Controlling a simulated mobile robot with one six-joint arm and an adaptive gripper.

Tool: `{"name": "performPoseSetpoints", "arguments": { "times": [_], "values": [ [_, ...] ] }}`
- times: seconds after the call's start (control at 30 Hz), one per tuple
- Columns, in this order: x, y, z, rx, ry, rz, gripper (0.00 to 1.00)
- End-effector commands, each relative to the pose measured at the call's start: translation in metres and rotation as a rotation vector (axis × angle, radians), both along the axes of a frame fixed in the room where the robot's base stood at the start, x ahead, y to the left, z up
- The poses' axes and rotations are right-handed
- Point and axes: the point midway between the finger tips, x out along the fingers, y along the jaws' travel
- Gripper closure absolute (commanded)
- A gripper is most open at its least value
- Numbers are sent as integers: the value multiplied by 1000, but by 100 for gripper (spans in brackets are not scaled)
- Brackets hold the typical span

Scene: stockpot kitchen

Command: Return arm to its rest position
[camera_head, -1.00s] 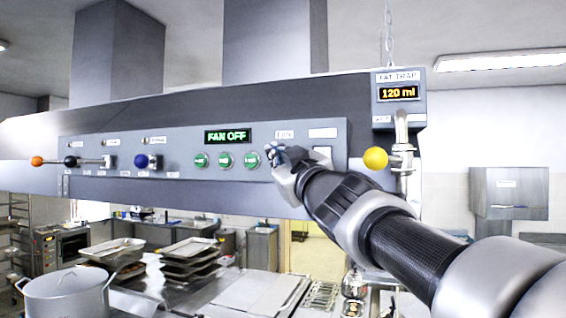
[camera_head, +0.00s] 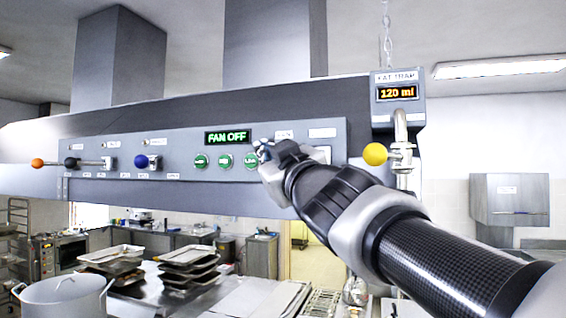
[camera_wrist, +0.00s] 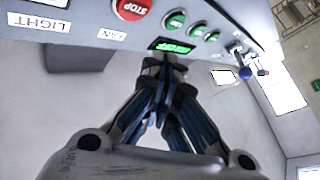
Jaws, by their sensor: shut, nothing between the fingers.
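My gripper (camera_head: 262,150) is shut and empty in front of the hood's control panel (camera_head: 110,165), just right of the rightmost green button (camera_head: 251,160). I cannot tell whether its tips touch the panel. In the wrist view, the closed fingers (camera_wrist: 163,66) point toward the panel, with a red STOP button (camera_wrist: 132,6) and several green buttons (camera_wrist: 175,20) beyond them. The display (camera_head: 228,137) reads FAN OFF. My arm reaches in from the lower right and hides part of the panel's right end, including the red button in the head view.
A yellow ball knob (camera_head: 375,154) on the pipe below the fat trap box (camera_head: 398,93), which reads 120 ml, is close to my arm. Blue (camera_head: 141,161) and orange (camera_head: 37,163) knobs stick out at left. A stockpot (camera_head: 65,297) and stacked trays (camera_head: 188,262) stand below.

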Motion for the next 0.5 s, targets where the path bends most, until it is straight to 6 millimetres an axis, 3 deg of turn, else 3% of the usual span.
{"name": "performPoseSetpoints", "arguments": {
  "times": [0.4, 0.5],
  "values": [
    [0, 0, 0, 0, 0, 0, 100],
    [0, -4, -8, 4, 13, -11, 100]
  ]
}}
